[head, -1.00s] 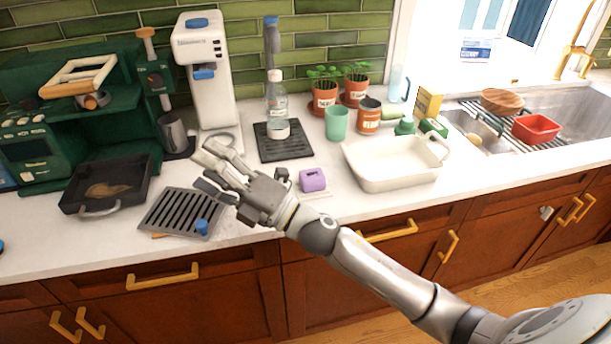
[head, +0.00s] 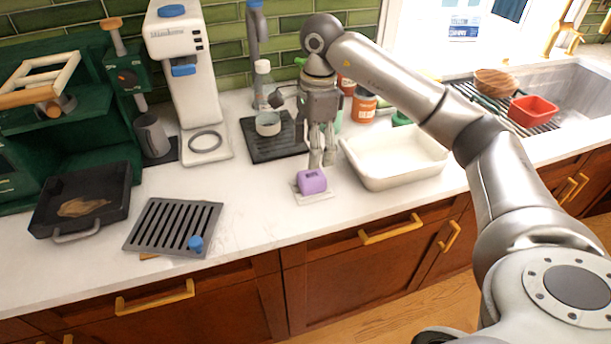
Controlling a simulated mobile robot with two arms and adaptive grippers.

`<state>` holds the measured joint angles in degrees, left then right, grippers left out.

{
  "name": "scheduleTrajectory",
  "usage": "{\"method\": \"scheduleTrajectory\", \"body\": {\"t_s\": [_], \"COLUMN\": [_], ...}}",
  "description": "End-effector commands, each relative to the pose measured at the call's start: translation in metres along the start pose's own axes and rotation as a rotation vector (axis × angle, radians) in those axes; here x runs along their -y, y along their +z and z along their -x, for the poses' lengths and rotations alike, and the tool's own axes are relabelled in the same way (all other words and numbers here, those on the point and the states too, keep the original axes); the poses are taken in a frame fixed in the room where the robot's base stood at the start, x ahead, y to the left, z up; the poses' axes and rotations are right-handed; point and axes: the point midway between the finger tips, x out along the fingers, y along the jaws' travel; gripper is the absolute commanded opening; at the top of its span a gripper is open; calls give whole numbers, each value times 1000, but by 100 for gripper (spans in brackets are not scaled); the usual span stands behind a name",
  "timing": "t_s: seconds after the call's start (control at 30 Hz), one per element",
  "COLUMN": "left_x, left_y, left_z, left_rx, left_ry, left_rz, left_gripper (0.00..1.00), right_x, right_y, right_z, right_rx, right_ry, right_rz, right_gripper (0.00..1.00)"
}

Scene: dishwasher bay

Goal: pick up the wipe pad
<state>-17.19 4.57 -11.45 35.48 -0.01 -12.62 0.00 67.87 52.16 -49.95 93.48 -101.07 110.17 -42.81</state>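The purple block (head: 312,181), which I take to be the wipe pad, has a slot-like dark opening and sits on a small white plate (head: 318,197) near the counter's front edge. My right gripper (head: 322,164) points down, with its fingertips just behind and above the purple block. Its two fingers look apart with a narrow gap, and nothing shows between them. Whether the fingertips touch the block cannot be told. My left gripper is not in view.
A cream basin (head: 392,165) stands close on the right. A slotted grey rack (head: 172,228) with a blue knob is at left. Bare counter lies between the rack and the purple block.

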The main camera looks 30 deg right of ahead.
Motion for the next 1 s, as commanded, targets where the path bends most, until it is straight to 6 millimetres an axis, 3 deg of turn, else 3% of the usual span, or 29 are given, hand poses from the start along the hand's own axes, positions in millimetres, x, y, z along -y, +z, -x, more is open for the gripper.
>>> {"method": "scheduleTrajectory", "body": {"t_s": [0.13,0.4,0.57,0.77,1.0], "left_x": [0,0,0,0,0], "left_y": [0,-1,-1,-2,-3], "left_z": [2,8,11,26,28], "left_rx": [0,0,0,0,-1], "left_ry": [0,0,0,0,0], "left_rz": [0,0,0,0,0], "left_gripper": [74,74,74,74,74], "right_x": [0,0,0,2,3], "right_y": [-17,-18,-19,-21,-22], "right_z": [0,-40,-51,-77,-100], "right_rx": [-56,-54,-53,-52,-51], "right_ry": [5,7,5,9,4], "right_rz": [-12,-12,-12,-12,-11], "right_gripper": [70,70,70,70,70]}}
